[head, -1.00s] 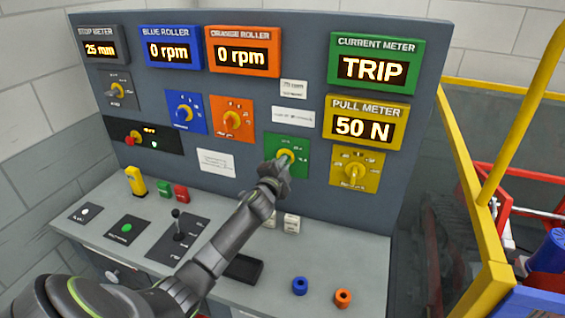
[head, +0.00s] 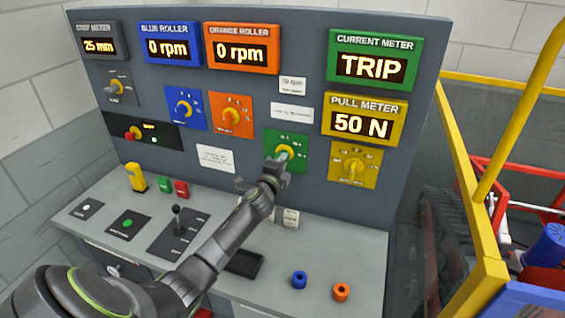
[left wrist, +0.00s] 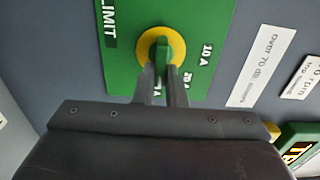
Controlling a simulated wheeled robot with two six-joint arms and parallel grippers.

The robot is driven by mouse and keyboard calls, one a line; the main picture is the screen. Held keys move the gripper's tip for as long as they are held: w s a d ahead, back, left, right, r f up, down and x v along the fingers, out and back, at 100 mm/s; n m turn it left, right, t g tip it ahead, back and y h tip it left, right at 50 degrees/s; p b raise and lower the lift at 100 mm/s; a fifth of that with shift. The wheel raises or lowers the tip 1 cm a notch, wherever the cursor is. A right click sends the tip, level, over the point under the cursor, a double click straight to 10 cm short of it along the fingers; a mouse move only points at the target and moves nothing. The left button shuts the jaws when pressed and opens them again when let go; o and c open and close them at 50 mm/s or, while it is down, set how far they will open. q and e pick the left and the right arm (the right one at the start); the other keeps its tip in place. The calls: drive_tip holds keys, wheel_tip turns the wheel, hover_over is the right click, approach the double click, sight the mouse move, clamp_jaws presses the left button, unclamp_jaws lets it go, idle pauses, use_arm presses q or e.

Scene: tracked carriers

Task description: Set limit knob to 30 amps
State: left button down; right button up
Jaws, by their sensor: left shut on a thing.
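The limit knob (left wrist: 162,47) is a green handle on a yellow disc, set on a green plate (left wrist: 115,60) in the left wrist view. The plate reads "LIMIT" and "10 A"; other amp marks are partly hidden by my fingers. My left gripper (left wrist: 163,78) is shut on the knob's handle. In the head view the green plate (head: 299,147) is in the lower middle of the panel, with my left gripper (head: 280,158) at its knob, hiding part of it. The current meter (head: 370,65) reads "TRIP". My right gripper is not in view.
The yellow pull meter (head: 362,122) reads "50 N", above a yellow knob plate (head: 353,166). Blue (head: 185,107) and orange (head: 231,116) knob plates are to the left. The desk holds a lever (head: 177,220), blue ring (head: 299,280) and orange ring (head: 341,291). A yellow railing (head: 478,240) stands right.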

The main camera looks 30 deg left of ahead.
use_arm(q)
drive_tip(key=c, duration=1.5)
unclamp_jaws()
drive_tip(key=shift+s, duration=0.1)
drive_tip(key=b+v, duration=0.2)
drive_tip(key=v, duration=1.5)
drive_tip(key=shift+s+d, duration=0.1)
drive_tip(key=shift+d, duration=0.1)
